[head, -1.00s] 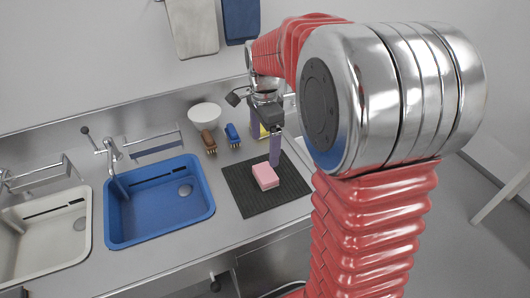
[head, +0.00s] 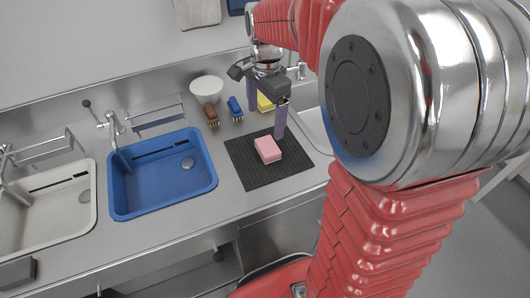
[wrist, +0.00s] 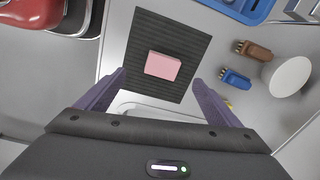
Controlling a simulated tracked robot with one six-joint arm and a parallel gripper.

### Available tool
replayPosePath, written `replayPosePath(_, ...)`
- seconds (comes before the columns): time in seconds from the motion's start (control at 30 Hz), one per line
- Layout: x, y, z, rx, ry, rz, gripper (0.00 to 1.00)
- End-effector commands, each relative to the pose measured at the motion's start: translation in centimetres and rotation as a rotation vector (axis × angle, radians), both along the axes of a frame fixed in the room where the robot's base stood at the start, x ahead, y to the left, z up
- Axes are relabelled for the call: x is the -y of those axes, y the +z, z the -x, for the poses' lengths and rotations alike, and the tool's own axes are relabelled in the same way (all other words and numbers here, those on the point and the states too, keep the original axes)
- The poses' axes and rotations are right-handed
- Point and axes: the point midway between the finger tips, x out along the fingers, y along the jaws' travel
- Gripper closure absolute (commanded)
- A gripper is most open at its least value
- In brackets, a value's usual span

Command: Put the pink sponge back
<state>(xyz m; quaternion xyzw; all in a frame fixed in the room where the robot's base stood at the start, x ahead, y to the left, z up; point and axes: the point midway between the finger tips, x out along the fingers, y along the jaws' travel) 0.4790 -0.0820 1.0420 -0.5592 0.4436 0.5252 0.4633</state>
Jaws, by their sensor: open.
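The pink sponge (head: 267,149) lies flat on the black ribbed mat (head: 243,174) on the steel counter. It also shows in the wrist view (wrist: 163,66), ahead of the fingertips and roughly between their lines. My gripper (head: 267,111) has purple fingers and is open and empty. It hangs above the back edge of the mat, apart from the sponge. In the wrist view my gripper (wrist: 160,78) has its two fingers wide apart, with the mat (wrist: 190,40) beyond them.
A blue basin (head: 130,190) and a white basin (head: 68,222) lie left of the mat. A brown brush (head: 211,114), a blue brush (head: 234,107), a white bowl (head: 206,88) and a yellow sponge (head: 264,103) stand behind it. A metal rack (head: 158,124) is behind the blue basin.

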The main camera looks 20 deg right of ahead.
Motion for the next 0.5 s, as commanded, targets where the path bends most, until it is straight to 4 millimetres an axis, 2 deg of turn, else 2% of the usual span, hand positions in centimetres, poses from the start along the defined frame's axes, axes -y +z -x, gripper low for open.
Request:
replayPosePath(0.2, -2.2, 2.6, 3.5, 0.083, 0.265, 0.037, 0.13)
replayPosePath(0.5, -4.7, 4.6, 8.5, 0.185, 0.629, 0.113, 0.13)
